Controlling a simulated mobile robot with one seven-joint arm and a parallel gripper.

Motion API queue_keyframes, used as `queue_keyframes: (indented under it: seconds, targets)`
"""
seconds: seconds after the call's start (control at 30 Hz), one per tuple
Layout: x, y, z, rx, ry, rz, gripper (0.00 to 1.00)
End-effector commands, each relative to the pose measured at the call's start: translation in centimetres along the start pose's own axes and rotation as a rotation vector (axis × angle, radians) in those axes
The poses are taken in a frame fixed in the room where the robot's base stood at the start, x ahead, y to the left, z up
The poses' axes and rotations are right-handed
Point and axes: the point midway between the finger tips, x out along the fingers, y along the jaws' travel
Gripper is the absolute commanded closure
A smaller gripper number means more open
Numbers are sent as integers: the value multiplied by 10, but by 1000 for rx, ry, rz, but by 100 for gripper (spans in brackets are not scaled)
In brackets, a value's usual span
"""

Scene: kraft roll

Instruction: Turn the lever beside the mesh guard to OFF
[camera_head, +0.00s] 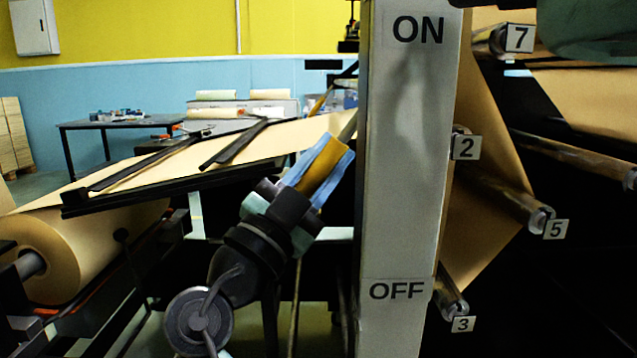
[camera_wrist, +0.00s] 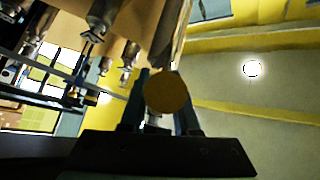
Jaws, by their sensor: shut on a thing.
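The lever's orange-yellow handle (camera_head: 324,168) is in the head view, just left of a pale grey post (camera_head: 405,190). It slants, with its upper end toward the post, at a height between the ON label (camera_head: 418,29) near the top and the OFF label (camera_head: 397,290) near the bottom. A grey shaft above it meets the post's left edge; its far end is hidden. My gripper (camera_head: 318,172) has its blue fingers shut on either side of the handle. In the wrist view the handle's round end (camera_wrist: 166,93) sits between the fingers. I cannot make out a mesh guard.
Rollers with number tags such as 2 (camera_head: 467,147) and 5 (camera_head: 555,229) carry brown paper right of the post. A large kraft roll (camera_head: 50,262) is at the left, with its web and dark bars behind my gripper. A table (camera_head: 120,124) stands farther back.

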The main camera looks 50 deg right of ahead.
Motion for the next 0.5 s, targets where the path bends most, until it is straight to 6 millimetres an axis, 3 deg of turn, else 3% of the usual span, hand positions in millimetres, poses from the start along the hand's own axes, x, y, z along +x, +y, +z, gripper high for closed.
queue_keyframes:
  seconds: [0.1, 0.5]
  targets:
    - [-2, 8, 4, -28, 7, -23, 100]
    - [1, 9, 2, -58, 13, -55, 100]
